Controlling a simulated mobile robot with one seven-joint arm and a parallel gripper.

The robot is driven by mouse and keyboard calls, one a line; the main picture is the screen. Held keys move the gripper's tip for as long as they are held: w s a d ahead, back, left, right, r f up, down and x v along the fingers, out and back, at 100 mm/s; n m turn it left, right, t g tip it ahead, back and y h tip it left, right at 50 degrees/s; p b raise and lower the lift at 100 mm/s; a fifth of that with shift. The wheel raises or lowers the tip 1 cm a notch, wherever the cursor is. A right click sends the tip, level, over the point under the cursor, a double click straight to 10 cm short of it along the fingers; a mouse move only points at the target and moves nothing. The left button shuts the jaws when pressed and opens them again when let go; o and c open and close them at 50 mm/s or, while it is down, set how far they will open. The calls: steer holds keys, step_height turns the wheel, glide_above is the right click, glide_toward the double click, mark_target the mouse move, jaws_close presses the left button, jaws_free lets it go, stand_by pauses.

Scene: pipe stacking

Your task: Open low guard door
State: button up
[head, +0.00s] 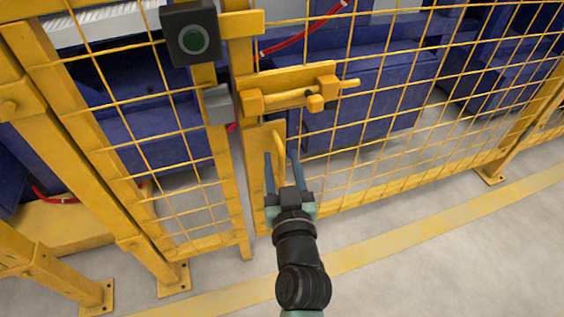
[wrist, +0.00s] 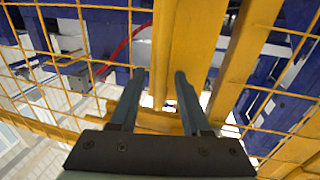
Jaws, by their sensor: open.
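The guard door is a low yellow mesh panel (head: 375,110), closed or nearly so against the post at its left. A yellow vertical handle (head: 279,146) stands on a plate at the door's left edge. Above it is a yellow sliding bolt (head: 290,97) with a knob. My gripper (head: 281,160) is open and empty, its two blue-grey fingers pointing at the handle, one on each side of it in the picture. In the wrist view a yellow upright bar (wrist: 160,60) shows between the fingertips (wrist: 160,74). I cannot tell whether the fingers touch it.
Fixed mesh fence (head: 165,140) continues left. Blue machinery stands behind. The floor with a yellow stripe (head: 400,237) is clear in front.

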jaws_close()
stand_by(1.4)
